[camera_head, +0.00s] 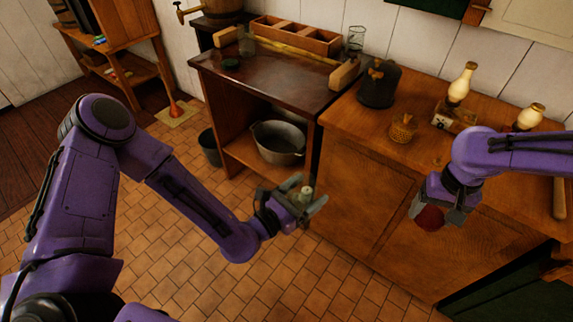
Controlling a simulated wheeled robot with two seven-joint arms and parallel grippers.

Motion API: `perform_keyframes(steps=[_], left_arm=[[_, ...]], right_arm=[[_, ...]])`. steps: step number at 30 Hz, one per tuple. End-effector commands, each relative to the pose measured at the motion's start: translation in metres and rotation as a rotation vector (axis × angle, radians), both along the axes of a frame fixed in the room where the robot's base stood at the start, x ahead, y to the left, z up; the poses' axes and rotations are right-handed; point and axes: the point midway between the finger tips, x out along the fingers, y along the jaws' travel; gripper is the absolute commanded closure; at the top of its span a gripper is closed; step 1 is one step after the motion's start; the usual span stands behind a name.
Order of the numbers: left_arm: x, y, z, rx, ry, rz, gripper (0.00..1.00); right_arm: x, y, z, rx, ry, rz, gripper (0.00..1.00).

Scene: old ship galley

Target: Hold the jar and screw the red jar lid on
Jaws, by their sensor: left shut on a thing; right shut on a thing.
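My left gripper (309,197) is in the lower middle, over the tiled floor in front of the cabinets. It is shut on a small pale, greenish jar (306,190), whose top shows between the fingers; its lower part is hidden. My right gripper (436,216) hangs at the right, pointing down in front of the right wooden cabinet. It is shut on the red jar lid (430,218), which is partly covered by the fingers. The lid and the jar are well apart, with the lid to the right of the jar.
A dark-topped table (280,80) holds a divided wooden box (297,36) and glassware. A metal pot (278,142) sits on its lower shelf. The right wooden counter (365,125) carries a dark canister (378,86), a woven brown item (403,128) and pale bottles. The floor between is open.

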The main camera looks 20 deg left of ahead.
Motion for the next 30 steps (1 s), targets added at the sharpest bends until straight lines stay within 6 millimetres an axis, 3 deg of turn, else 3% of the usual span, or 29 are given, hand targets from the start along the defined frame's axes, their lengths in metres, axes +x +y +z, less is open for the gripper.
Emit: perform_keyframes(steps=[6,20,23,30], left_arm=[[-0.012,-0.029,-0.022,0.0,-0.002,-0.142,0.76],[-0.014,-0.034,-0.026,-0.001,-0.001,-0.166,0.76],[-0.014,-0.034,-0.025,-0.001,-0.001,-0.166,0.76],[-0.014,-0.034,-0.025,-0.001,-0.002,-0.165,0.76]], right_arm=[[0.0,0.0,0.0,0.0,0.0,0.0,0.57],[-0.001,0.002,-0.003,0.0,0.001,0.006,0.57],[0.0,0.018,-0.003,-0.001,0.0,0.047,0.57],[0.007,0.104,0.017,0.0,-0.003,0.158,0.57]])
